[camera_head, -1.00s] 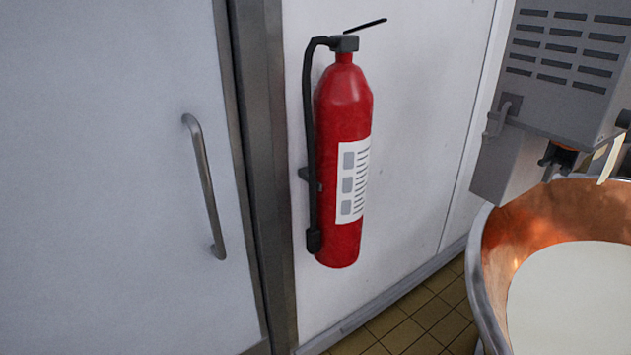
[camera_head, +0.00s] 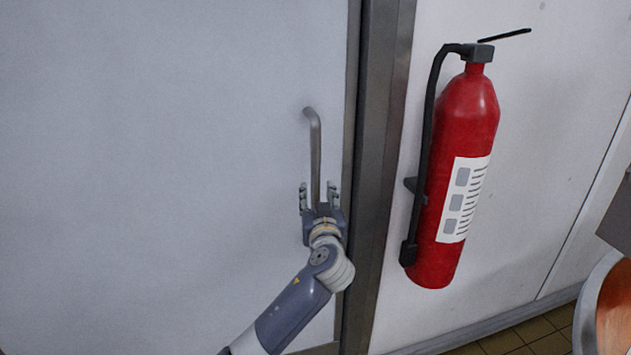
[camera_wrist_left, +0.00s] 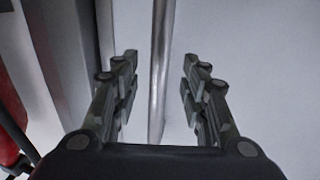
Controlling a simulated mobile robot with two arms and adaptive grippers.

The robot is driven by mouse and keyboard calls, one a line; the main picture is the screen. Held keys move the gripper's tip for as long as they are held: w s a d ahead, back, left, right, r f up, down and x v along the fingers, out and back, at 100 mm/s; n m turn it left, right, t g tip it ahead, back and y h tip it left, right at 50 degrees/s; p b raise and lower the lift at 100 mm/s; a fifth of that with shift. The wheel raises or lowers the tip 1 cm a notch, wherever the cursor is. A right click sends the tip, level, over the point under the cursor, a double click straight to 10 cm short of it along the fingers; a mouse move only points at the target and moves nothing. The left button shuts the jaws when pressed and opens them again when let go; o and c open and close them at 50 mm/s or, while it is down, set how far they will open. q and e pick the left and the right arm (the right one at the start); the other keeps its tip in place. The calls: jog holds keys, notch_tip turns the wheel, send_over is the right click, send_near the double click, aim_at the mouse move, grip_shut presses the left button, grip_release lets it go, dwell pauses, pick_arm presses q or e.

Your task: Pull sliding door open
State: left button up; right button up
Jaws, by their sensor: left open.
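The sliding door (camera_head: 190,150) is a flat, pale grey panel that fills the left of the head view and appears shut against its metal frame (camera_head: 378,150). Its upright bar handle (camera_head: 315,145) is near the frame. My left gripper (camera_head: 319,190) is open at the handle, with one finger on each side of the bar. In the left wrist view the handle (camera_wrist_left: 160,70) runs between the spread fingers (camera_wrist_left: 158,65), with gaps on both sides. The gripper body hides the handle's lower end in the head view. My right gripper is not in view.
A red fire extinguisher (camera_head: 455,170) hangs on the white wall right of the frame. A copper vat (camera_head: 608,310) and a grey machine box (camera_head: 617,215) show at the right edge. Tiled floor (camera_head: 530,335) shows at the lower right.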

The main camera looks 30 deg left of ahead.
aim_at(316, 186)
pick_arm(q)
jog(key=shift+p+x, duration=0.7)
jog(key=shift+x, duration=2.5)
jog(key=shift+f, duration=0.1)
grip_shut()
